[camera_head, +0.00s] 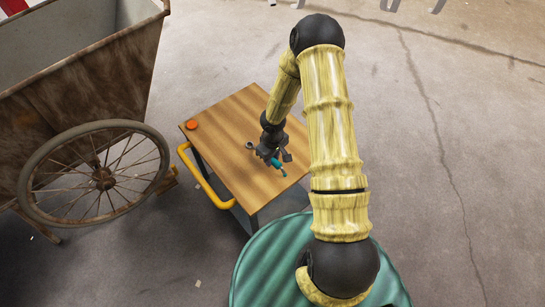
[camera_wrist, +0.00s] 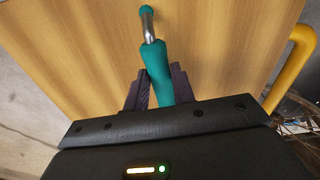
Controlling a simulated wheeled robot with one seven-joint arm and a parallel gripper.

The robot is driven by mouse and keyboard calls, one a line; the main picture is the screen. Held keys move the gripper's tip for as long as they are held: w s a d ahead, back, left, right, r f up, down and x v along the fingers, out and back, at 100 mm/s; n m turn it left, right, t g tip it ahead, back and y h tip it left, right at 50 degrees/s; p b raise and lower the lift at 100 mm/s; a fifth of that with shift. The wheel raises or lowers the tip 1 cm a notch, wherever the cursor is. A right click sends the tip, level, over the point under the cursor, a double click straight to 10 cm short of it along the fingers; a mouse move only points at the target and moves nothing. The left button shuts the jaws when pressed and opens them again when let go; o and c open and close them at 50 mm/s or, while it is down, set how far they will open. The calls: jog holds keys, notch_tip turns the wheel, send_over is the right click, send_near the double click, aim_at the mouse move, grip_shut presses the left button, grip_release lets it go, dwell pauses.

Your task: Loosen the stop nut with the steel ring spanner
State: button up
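My gripper (camera_wrist: 158,78) is over the wooden cart top, its two dark fingers on either side of a teal handle (camera_wrist: 158,70). The fingers appear to touch the handle on both sides. Beyond the handle, the tool has a short bright steel shank and a teal far end. In the head view my gripper (camera_head: 271,156) points down, with bits of teal (camera_head: 284,172) showing around it. A small grey ring-shaped piece (camera_head: 250,145), possibly the steel ring spanner, shows just left of my gripper. I cannot make out the stop nut in either view.
The cart's wooden top (camera_head: 225,120) carries an orange round piece (camera_head: 192,125) at its left corner and is otherwise mostly bare. A yellow handle (camera_head: 203,178) runs along its left side. A rusty wheeled barrow (camera_head: 80,100) stands at the left. Open concrete floor lies right.

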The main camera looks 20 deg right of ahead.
grip_shut()
jog(key=shift+r+p, duration=2.15)
jog(key=shift+r, duration=0.45)
jog(key=shift+f, duration=0.1)
jog(key=shift+s, duration=0.1)
